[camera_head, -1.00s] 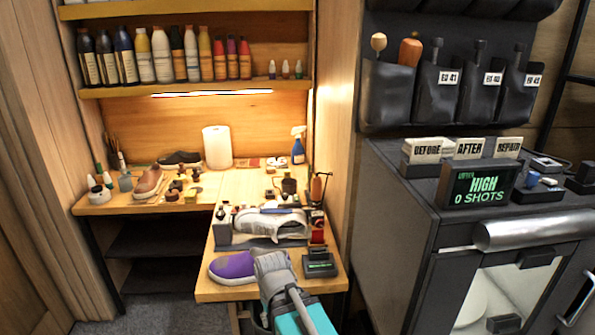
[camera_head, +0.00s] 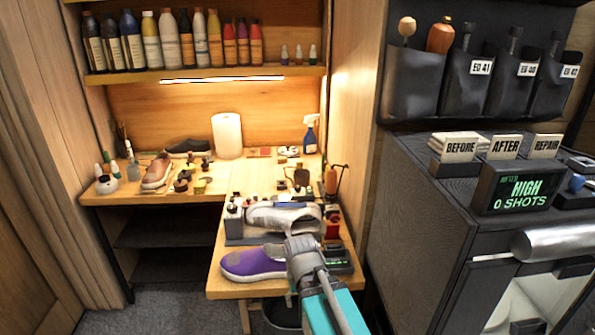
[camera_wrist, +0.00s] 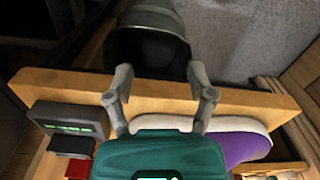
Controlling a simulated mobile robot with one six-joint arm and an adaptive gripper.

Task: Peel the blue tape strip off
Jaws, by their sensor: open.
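A white and grey sneaker (camera_head: 268,217) lies in a holder on the front arm of the bench in the head view. A small blue patch (camera_head: 284,204) shows on its upper side; it may be the tape strip, but it is too small to be sure. My gripper (camera_head: 299,243) is in front of this sneaker, overlapping its near right side in the picture. In the wrist view my gripper's fingers (camera_wrist: 165,88) are apart with nothing between them. No blue strip shows in the wrist view.
A purple sneaker (camera_head: 252,263) lies left of my gripper. A small display box (camera_head: 341,262) is at its right. A dark bin (camera_wrist: 150,45) stands beyond the bench edge (camera_wrist: 240,99). Small bottles and tools crowd the bench behind the white sneaker.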

